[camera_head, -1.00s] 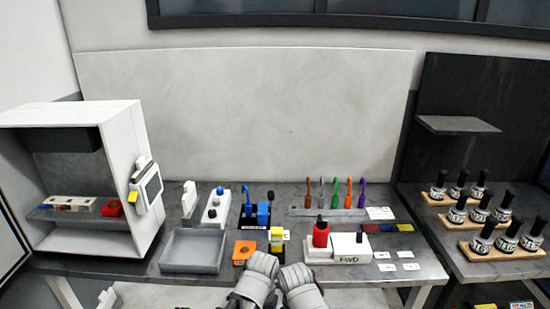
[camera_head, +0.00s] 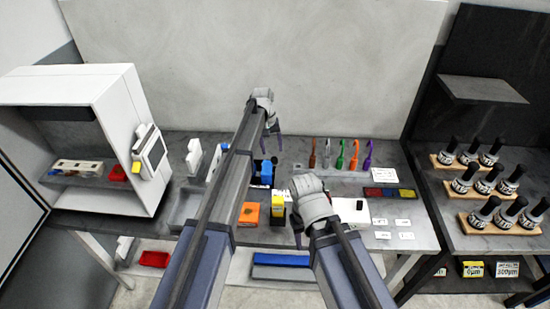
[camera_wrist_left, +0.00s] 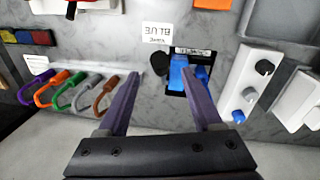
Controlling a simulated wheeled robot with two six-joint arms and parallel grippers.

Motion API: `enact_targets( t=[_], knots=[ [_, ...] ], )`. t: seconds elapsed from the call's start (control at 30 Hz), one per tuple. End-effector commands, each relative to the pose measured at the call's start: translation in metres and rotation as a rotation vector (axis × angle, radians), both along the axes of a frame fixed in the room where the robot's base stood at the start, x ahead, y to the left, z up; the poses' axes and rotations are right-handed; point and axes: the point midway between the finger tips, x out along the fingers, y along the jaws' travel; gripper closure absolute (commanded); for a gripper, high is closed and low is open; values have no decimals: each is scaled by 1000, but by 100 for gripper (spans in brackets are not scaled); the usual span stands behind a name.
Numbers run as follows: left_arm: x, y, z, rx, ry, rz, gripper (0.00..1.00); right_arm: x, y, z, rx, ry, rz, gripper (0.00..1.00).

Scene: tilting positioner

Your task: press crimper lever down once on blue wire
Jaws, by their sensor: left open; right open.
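The crimper appears to be the blue part on a black base (camera_head: 264,172), partly hidden by my left arm. In the left wrist view it shows as blue pieces (camera_wrist_left: 179,74) in a dark recess with a label strip. The blue wire cannot be told apart from the blue lever there. My left gripper (camera_head: 266,142) hangs high over the back of the table. In the left wrist view it (camera_wrist_left: 159,74) is open and empty, with the right-hand fingertip close to the blue pieces in the picture; contact cannot be told. My right gripper (camera_head: 310,222) is open over the front middle, apparently empty.
Hooked coloured wires (camera_head: 341,155) stand in a rack right of the crimper. An orange block (camera_head: 249,213) and a yellow-topped block (camera_head: 278,206) stand in front. A white cabinet (camera_head: 100,140) stands left.

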Motion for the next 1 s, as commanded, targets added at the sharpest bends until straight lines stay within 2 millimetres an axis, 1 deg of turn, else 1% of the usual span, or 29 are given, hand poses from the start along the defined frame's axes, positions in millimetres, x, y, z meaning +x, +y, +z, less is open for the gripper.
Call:
enact_targets(
  t=[0.27,0.6,0.7,0.8,1.0],
  knots=[
    [0,-2,-21,1,0,-1,33,0,0,-21,0,-1,-1,51],
    [1,-8,-64,1,0,-1,33,1,0,-64,1,-3,-4,51],
    [1,-9,-73,1,0,-1,33,1,0,-73,0,-3,-2,51],
    [1,-10,-77,1,0,-1,33,1,0,-77,0,-3,-1,51],
    [1,-10,-77,1,0,-1,33,1,0,-77,0,-3,0,51]
  ],
)
